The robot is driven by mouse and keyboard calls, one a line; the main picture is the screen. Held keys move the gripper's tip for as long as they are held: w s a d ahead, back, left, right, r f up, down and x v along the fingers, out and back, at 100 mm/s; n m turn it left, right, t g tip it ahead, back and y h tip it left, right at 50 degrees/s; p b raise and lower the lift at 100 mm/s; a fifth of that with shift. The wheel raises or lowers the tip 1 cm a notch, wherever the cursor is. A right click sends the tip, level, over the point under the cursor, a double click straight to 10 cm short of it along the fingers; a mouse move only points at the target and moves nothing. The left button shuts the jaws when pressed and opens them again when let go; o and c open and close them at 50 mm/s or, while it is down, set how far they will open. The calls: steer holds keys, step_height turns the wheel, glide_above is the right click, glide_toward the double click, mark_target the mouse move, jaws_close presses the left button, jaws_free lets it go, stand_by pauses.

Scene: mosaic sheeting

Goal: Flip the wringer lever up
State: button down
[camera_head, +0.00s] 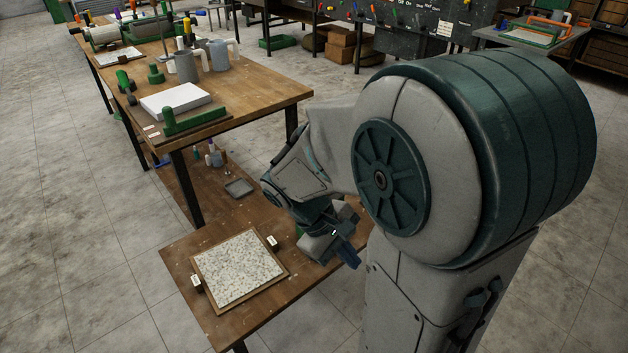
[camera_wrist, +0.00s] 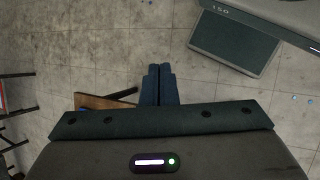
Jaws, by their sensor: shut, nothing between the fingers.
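My gripper (camera_head: 347,258) is beside the right edge of the low wooden table, pointing down. In the wrist view its two dark blue fingers (camera_wrist: 158,85) are together with nothing between them. They point at bare floor, with a table corner to the left. A roller device with a pale cylinder (camera_head: 103,36) stands at the far end of the long workbench, far from my gripper. It may be the wringer, but I cannot make out its lever. No lever shows in the wrist view.
The low table (camera_head: 222,327) holds a framed mosaic sheet (camera_head: 239,269) with small dark blocks beside it. The long workbench (camera_head: 255,88) carries a white slab (camera_head: 175,101), grey jugs and green tools. Tiled floor (camera_head: 70,200) is open on the left.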

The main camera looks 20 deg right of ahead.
steer(key=w+d+f+n+g+h+b, duration=0.1)
steer(key=w+d+f+n+h+b, duration=0.2)
steer(key=f+n+h, duration=0.15)
steer(key=w+a+f+n+t+h+b, duration=0.2)
steer(key=w+f+n+t+h+b, duration=0.1)
steer(key=w+f+n+t+h, duration=0.2)
steer(key=w+a+f+n+t+h+b, duration=0.3)
steer(key=w+f+n+t+h, duration=0.2)
steer(key=w+n+t, duration=0.4)
steer(key=shift+w+n+h, duration=0.65)
steer(key=shift+w+h, duration=0.2)
steer(key=shift+w, duration=0.2)
steer(key=a+r+x, duration=0.1)
steer(key=r+x, duration=0.1)
steer(key=x, duration=1)
steer(key=shift+r, duration=0.35)
steer(key=shift+r, duration=0.1)
